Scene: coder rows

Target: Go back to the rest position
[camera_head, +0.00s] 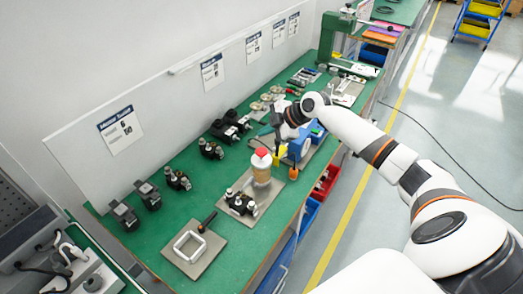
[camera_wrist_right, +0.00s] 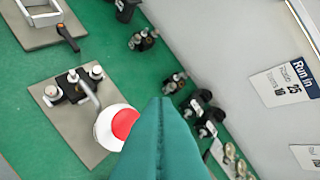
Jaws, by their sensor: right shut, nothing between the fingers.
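My right gripper (camera_head: 267,130) reaches over the green workbench (camera_head: 135,245) from the right in the head view. In the right wrist view its teal fingers (camera_wrist_right: 162,104) are shut together with nothing between them. A bottle with a red top (camera_head: 261,168) stands on a grey plate just in front of the gripper in the head view. It also shows in the right wrist view (camera_wrist_right: 112,128), partly hidden by the fingers. The gripper appears above the bench and holds nothing. My left gripper is in no view.
Black coder parts (camera_head: 177,179) stand in rows along the wall side. A grey plate with a metal frame (camera_head: 190,244) lies at the near end. A blue device (camera_head: 299,149) stands close to my right arm. Red and blue bins (camera_head: 326,183) hang at the bench's right edge. Open floor lies to the right.

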